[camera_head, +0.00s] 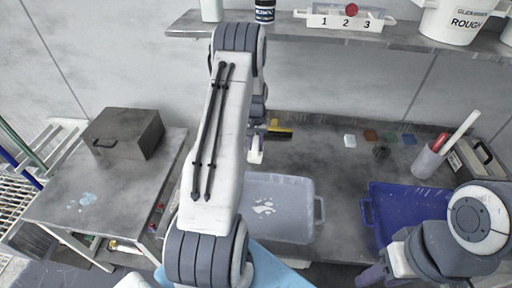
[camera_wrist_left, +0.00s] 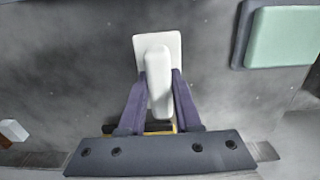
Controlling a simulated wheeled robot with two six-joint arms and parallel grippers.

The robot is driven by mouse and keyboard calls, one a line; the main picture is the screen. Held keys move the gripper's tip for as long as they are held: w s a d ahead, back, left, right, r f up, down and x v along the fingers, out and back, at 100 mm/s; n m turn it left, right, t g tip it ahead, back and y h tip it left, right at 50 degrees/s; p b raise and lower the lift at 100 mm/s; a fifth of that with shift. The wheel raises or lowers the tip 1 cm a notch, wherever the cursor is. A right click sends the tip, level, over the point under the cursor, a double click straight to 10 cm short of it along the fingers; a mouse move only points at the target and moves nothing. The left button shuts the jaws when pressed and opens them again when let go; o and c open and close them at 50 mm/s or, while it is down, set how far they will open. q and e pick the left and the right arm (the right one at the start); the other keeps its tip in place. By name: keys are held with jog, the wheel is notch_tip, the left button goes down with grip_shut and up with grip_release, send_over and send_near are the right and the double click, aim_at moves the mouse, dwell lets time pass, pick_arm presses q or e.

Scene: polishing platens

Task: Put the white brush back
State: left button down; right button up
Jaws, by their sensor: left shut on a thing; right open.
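In the left wrist view the white brush (camera_wrist_left: 158,85) sits between the two purple fingers of my left gripper (camera_wrist_left: 160,76), which are shut on its narrow white handle. A wider white square shows beyond the handle; I cannot tell whether it is the brush's head. In the head view the left gripper is mostly hidden behind my left arm, over the back of the grey bench. A yellow and black piece (camera_head: 281,132) shows beside it. My right gripper (camera_head: 370,275) is open at the bottom right, partly out of frame.
Several small coloured pads (camera_head: 389,136) lie at the bench's back. A grey tray (camera_head: 318,212) and blue tray (camera_head: 367,212) stand in front. A cup (camera_head: 429,162) with tools stands right. A shelf (camera_head: 400,37) hangs above. A metal box (camera_head: 125,133) is on the left table.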

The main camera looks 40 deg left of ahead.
pick_arm(q)
jog(key=shift+f, duration=0.8)
jog(key=shift+f, duration=0.25)
jog(key=c, duration=0.6)
grip_release()
jog(key=shift+r, duration=0.1)
